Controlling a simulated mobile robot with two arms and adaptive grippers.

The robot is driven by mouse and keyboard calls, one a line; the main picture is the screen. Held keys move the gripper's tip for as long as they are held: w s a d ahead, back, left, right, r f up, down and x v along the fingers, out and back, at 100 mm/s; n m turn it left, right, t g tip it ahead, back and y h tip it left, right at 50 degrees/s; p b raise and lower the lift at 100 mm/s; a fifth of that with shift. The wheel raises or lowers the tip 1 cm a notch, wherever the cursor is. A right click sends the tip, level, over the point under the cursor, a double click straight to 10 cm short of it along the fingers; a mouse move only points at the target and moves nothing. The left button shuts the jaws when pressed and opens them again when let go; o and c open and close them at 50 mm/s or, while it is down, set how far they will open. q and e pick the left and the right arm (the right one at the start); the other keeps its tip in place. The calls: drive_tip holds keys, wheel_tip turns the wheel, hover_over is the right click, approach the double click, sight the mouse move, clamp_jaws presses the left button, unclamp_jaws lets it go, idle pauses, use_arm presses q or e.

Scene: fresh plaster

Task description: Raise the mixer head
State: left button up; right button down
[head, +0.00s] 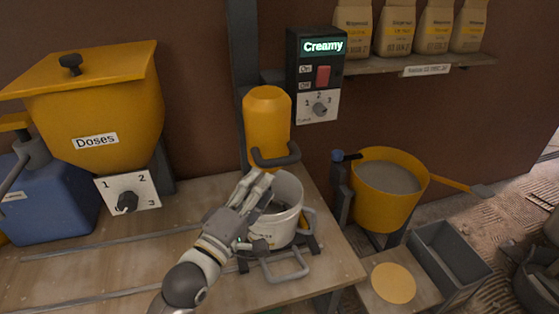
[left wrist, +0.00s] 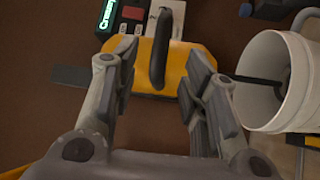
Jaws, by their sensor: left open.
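The mixer head (head: 267,115) is a yellow rounded cylinder on a dark post, above a white bucket (head: 287,222). A dark grey handle (head: 276,159) curves across its lower front. My left gripper (head: 255,183) is open and empty, just below and in front of the handle. In the left wrist view the handle (left wrist: 159,50) lines up between the spread fingertips (left wrist: 152,72), with the yellow head (left wrist: 180,63) behind it. I cannot tell how far the fingers are from it. A dark rod (left wrist: 257,79) reaches into the bucket. My right gripper is not in view.
A control box (head: 313,75) reading "Creamy", with a red switch and a dial, hangs right of the head. A yellow "Doses" hopper (head: 100,115) stands left. A yellow bucket (head: 385,205) of grey mix stands right. The bench (head: 120,245) left of the bucket is mostly clear.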

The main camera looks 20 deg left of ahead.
sight(279, 162)
use_arm(q)
drive_tip(key=p+x, duration=0.1)
drive_tip(key=x, duration=0.8)
drive_tip(key=shift+w, duration=0.1)
drive_tip(key=shift+f, duration=0.1)
clamp_jaws()
